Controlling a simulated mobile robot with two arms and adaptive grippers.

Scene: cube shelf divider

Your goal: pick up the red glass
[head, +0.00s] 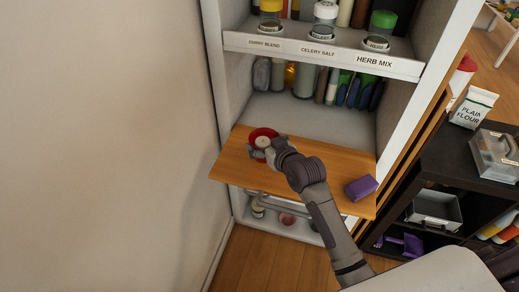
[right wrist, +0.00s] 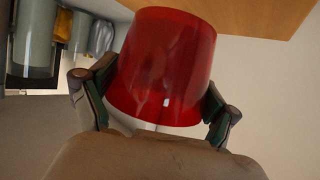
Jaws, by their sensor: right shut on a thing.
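In the right wrist view the red glass (right wrist: 163,62) is large and translucent red, between the two fingers. My right gripper (head: 266,148) is shut on the glass, and its fingers (right wrist: 155,105) touch it from both sides. Whether the glass rests on the board or hangs just above it, I cannot tell. My left gripper is not in view.
A purple block (head: 361,187) lies at the board's right end. Above is a shelf with labelled spice jars (head: 323,18). Several containers stand at the back of the shelf (head: 325,118) behind the board. A dark cube shelf (head: 440,160) with plain flour (head: 473,107) stands to the right.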

